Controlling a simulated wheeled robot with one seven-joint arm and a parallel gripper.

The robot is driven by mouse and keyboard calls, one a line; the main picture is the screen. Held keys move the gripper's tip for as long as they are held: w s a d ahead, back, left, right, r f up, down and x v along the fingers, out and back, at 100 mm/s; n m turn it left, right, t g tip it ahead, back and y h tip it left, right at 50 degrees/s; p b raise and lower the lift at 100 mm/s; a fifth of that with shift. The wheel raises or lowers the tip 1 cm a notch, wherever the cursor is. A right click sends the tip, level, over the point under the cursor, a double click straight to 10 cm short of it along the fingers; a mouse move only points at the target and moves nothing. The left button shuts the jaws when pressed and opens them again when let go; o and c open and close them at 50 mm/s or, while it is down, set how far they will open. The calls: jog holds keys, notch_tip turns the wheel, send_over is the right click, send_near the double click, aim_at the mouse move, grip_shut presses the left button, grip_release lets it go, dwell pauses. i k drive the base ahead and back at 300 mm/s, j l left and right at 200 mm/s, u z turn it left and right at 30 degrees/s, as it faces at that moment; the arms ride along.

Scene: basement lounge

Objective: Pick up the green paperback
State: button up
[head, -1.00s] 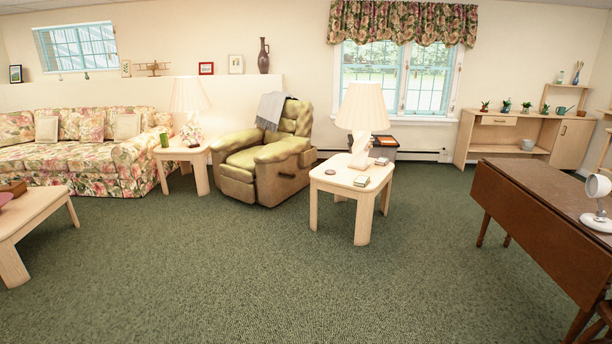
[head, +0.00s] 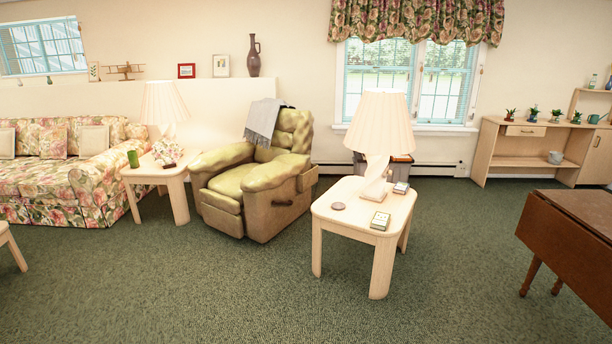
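A small book-like item (head: 381,221) lies flat on the front right part of the pale wooden side table (head: 345,222). Its cover looks pale with a darker, greenish edge; it is too small to tell for certain that it is the green paperback. A second small box-like item (head: 401,188) lies behind it near the table's right edge. My gripper is not in view.
A lamp (head: 375,150) and a round coaster (head: 338,206) share the side table. A green recliner (head: 265,185) stands to its left, a brown drop-leaf table (head: 570,230) to the right. Open green carpet (head: 230,295) lies in front.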

aim_at(381, 220)
jog(key=i, duration=1.9)
jog(key=i+z, duration=0.1)
jog(key=i, duration=0.45)
jog(key=i+j+z, duration=0.1)
jog(key=i, duration=0.5)
jog(key=i+j+z, duration=0.1)
jog(key=i, duration=0.45)
